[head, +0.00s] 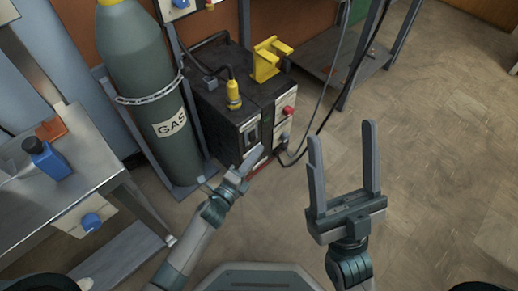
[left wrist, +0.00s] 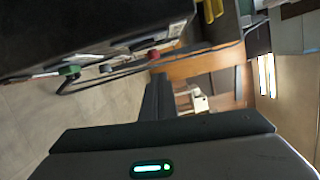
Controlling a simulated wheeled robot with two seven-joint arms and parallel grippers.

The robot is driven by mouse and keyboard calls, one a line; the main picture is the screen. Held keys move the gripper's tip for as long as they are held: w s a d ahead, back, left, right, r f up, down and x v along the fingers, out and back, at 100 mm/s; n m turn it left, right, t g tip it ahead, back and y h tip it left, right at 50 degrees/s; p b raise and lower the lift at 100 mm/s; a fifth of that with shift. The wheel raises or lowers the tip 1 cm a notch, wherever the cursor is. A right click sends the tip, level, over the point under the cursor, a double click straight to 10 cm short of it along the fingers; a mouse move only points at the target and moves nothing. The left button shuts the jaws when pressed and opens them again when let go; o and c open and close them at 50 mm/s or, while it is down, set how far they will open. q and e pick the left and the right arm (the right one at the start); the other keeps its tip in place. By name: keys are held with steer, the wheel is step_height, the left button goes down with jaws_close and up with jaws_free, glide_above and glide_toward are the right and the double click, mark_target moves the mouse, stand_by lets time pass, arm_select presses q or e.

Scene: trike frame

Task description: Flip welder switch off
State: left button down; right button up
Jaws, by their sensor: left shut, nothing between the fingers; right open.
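The welder (head: 218,112) is a dark box on the floor beside the gas cylinder. Its front panel carries a dark switch plate (head: 251,134), a red knob (head: 289,110) and cable sockets. I cannot tell the switch's position. My left gripper (head: 258,150) is shut and empty, its tips just in front of the lower part of the switch plate; contact is unclear. In the left wrist view the welder (left wrist: 70,35) fills the upper left, beside the shut fingers (left wrist: 158,95). My right gripper (head: 343,140) is open and empty, right of the welder.
A grey gas cylinder (head: 140,80) stands chained in a rack left of the welder. Cables (head: 345,80) hang right of the welder. Open floor (head: 440,150) lies to the right.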

arm_select(q)
steer(key=p+v, duration=0.1)
steer(key=v, duration=0.7)
steer(key=shift+r, duration=0.35)
arm_select(e)
steer(key=shift+a+f+g+h, duration=0.15)
steer(key=shift+a+f+g, duration=0.35)
steer(key=shift+f, duration=0.25)
steer(key=shift+a+f+g+h, duration=0.15)
steer(key=shift+a+f+g, duration=0.3)
steer(key=shift+f, duration=0.3)
steer(key=shift+d, duration=0.1)
